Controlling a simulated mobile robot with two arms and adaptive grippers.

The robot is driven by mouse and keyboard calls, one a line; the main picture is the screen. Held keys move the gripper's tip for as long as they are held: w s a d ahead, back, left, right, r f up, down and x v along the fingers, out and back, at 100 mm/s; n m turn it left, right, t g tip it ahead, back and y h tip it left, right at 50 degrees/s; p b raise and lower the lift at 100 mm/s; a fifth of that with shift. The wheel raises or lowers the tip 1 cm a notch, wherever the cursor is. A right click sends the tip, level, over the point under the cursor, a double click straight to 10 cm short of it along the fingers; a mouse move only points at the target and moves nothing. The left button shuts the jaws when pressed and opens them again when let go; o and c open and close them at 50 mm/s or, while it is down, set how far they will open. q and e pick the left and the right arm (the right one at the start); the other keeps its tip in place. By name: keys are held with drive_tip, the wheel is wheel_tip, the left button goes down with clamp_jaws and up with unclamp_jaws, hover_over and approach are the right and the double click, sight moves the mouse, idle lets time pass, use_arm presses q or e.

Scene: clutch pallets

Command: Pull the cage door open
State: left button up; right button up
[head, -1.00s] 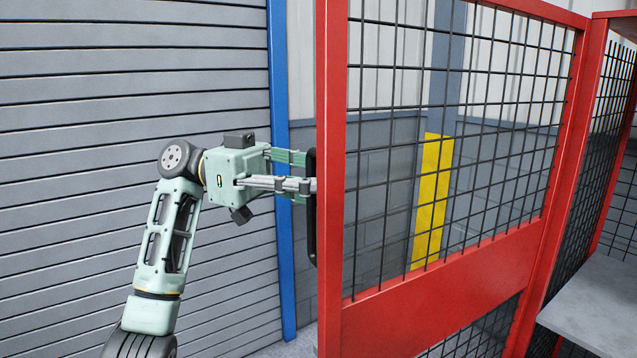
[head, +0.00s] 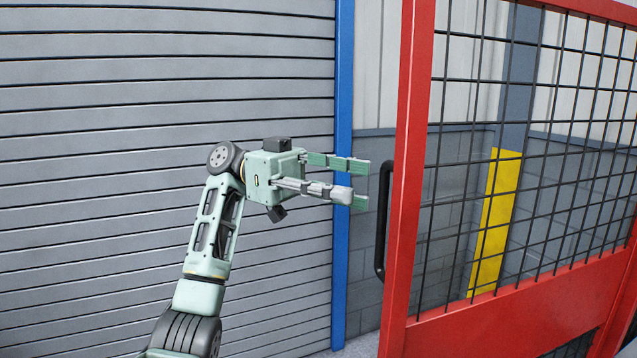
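The cage door (head: 403,180) has a red frame with black wire mesh and fills the right part of the head view. It stands swung out at an angle. Its black bar handle (head: 383,220) is upright on the left edge of the door frame. My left gripper (head: 357,185) is just left of the handle, with its fingers spread and pointing right. My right gripper is not in view.
A grey slatted shutter (head: 90,120) fills the left side. A blue post (head: 343,100) stands behind my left gripper. A grey wall (head: 370,160) and a yellow panel (head: 495,220) show behind the door and its mesh.

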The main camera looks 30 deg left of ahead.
use_arm(q)
drive_tip(key=a, duration=0.5)
drive_tip(key=shift+w+a, duration=0.15)
drive_tip(key=shift+a, duration=0.2)
